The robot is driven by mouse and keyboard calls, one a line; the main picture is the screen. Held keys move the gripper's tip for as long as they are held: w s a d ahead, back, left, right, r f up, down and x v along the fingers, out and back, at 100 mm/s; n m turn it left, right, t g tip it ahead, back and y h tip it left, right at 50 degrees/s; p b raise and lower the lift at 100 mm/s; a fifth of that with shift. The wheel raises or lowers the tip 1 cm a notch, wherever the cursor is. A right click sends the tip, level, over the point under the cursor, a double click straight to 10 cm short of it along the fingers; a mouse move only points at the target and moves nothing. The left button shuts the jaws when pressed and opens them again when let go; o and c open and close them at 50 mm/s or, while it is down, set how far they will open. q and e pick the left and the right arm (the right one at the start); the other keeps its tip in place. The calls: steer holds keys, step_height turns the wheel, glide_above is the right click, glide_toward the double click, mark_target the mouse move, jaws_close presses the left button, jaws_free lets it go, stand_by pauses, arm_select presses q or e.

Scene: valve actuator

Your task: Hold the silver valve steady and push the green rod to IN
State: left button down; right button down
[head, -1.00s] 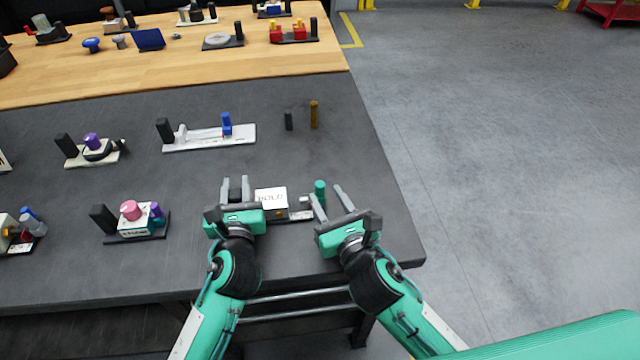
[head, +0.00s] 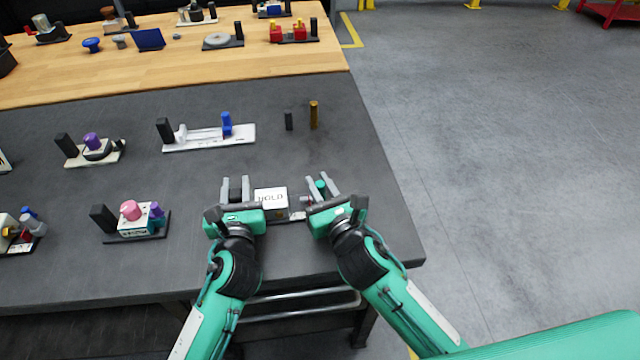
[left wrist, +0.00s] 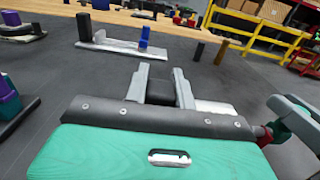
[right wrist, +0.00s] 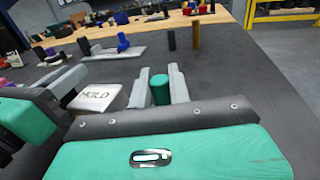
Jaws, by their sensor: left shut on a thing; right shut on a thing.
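The silver valve is a pale box (head: 271,200) marked HOLD, near the front of the grey table; it also shows in the right wrist view (right wrist: 95,97). My left gripper (head: 236,188) is at its left end, shut on a black block (left wrist: 160,92) there. The green rod (head: 320,186) stands upright at the right end, and it shows in the right wrist view (right wrist: 160,89). My right gripper (head: 321,185) has its fingers on both sides of the green rod and is shut on it. The lower part of the rod is hidden.
A white fixture with a blue post (head: 226,124) stands behind. A fixture with a pink knob (head: 130,210) is to the left. A black post (head: 289,120) and a brown post (head: 314,114) stand behind right. The table is clear between these.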

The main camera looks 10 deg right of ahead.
mark_target(301, 209)
arm_select(q)
steer(key=shift+f, duration=0.4)
arm_select(e)
steer(key=a, duration=0.4)
arm_select(q)
steer(key=shift+d, duration=0.15)
arm_select(e)
steer(key=shift+a, duration=0.25)
steer(key=c, duration=1.3)
jaws_free()
steer(key=shift+a, duration=0.1)
steer(key=shift+c, duration=0.2)
steer(key=shift+s, duration=0.1)
steer(key=shift+s+d, duration=0.2)
steer(key=v, duration=1.1)
steer(key=shift+s, duration=0.3)
